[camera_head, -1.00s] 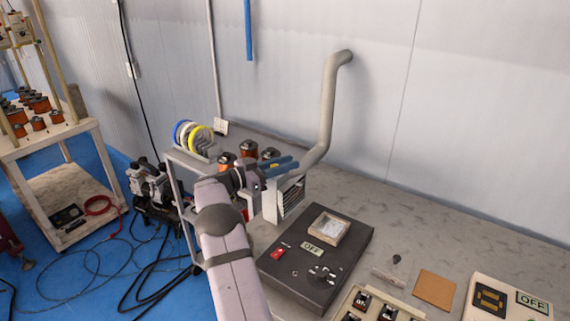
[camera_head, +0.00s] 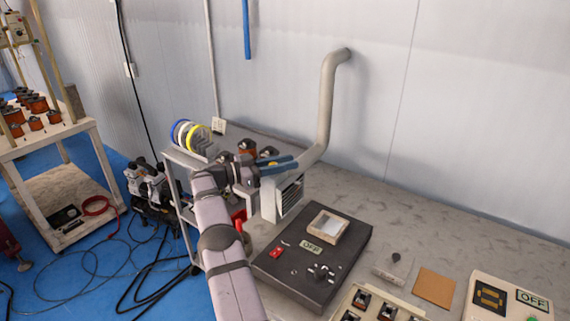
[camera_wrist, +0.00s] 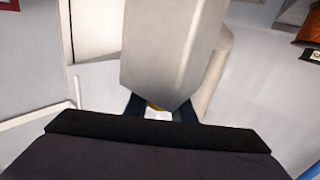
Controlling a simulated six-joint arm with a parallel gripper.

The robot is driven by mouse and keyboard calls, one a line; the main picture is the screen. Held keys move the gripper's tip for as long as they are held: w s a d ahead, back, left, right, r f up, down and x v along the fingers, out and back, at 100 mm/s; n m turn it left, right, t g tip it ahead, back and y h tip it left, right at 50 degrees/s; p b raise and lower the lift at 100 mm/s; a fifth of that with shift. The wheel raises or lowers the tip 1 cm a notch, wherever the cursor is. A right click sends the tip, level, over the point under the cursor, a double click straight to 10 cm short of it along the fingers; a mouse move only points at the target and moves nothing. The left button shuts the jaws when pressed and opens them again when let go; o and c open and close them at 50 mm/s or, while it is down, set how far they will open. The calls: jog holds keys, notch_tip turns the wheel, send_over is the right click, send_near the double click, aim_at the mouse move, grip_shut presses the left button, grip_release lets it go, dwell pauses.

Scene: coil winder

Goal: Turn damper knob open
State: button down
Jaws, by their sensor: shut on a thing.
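The damper knob shows as a small yellow-orange piece (camera_head: 273,163) between my blue fingers, at the top of the white vent box and beside the grey duct pipe (camera_head: 328,105). My gripper (camera_head: 284,165) is shut on it.
The white vent box (camera_head: 268,206) has a dark slatted front. A dark control panel (camera_head: 340,262) with an OFF label stands in front of it on the grey bench.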

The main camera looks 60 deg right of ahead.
jog(key=shift+r, duration=0.25)
jog(key=c, duration=1.5)
grip_release()
jog(key=shift+f, duration=0.1)
jog(key=shift+w+a+f, duration=0.15)
jog(key=shift+w+a, duration=0.15)
jog(key=shift+a, duration=0.15)
jog(key=b+v, duration=0.1)
jog(key=v, duration=0.3)
jog(key=shift+b, duration=0.3)
jog(key=shift+w+a+p, duration=0.1)
jog(key=shift+a+p, duration=0.05)
jog(key=shift+p, duration=0.2)
jog(key=shift+p+v, duration=0.35)
jog(key=shift+v, duration=0.55)
